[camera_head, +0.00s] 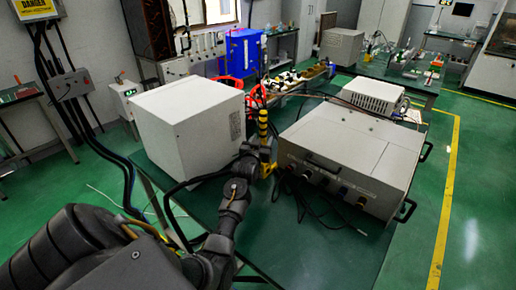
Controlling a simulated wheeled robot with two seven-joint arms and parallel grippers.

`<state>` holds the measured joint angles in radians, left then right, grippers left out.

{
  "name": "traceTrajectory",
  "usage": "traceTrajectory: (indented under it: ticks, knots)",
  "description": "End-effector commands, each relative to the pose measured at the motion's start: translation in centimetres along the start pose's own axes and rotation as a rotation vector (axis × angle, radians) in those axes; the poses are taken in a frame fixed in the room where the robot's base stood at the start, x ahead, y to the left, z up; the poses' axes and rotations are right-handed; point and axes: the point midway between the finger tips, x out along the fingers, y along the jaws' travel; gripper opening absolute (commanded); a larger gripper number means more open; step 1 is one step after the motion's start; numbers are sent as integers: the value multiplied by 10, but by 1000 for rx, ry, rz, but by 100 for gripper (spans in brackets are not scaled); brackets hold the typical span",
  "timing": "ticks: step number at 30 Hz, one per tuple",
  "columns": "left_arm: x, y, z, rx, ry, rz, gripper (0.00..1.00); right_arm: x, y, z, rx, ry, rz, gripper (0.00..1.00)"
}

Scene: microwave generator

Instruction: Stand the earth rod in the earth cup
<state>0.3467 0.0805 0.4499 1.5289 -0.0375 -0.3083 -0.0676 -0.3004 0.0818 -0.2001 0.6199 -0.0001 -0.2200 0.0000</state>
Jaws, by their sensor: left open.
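A yellow-and-black banded rod (263,124), which looks like the earth rod, stands roughly upright between the white box and the large grey unit. A yellow part (267,167) shows just below it; I cannot tell whether this is the earth cup or a holder. My left arm reaches in from the lower left, and my left gripper (264,158) is at the rod's lower end, open. The fingers are small and partly hidden, so I cannot tell whether they touch the rod. My right gripper is out of view.
The white box (188,128) stands close on the left and the grey unit (345,155) with handles on the right. Dark cables (305,197) lie before the unit. Red cables and a blue box (243,52) are behind. The green tabletop (310,250) is clear in front.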

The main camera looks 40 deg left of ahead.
Motion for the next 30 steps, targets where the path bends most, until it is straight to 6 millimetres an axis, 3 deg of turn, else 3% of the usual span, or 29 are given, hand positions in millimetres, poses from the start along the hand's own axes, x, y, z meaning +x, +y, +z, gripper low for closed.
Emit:
traceTrajectory:
  ticks: [9, 15, 30]
  knots:
    - [-63, 0, 2, 1, 0, 0, 50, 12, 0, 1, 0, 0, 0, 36]
    - [-87, 0, 1, 0, 0, 0, 50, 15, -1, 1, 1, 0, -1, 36]
    - [-92, 0, -1, 0, 1, 0, 50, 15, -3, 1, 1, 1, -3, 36]
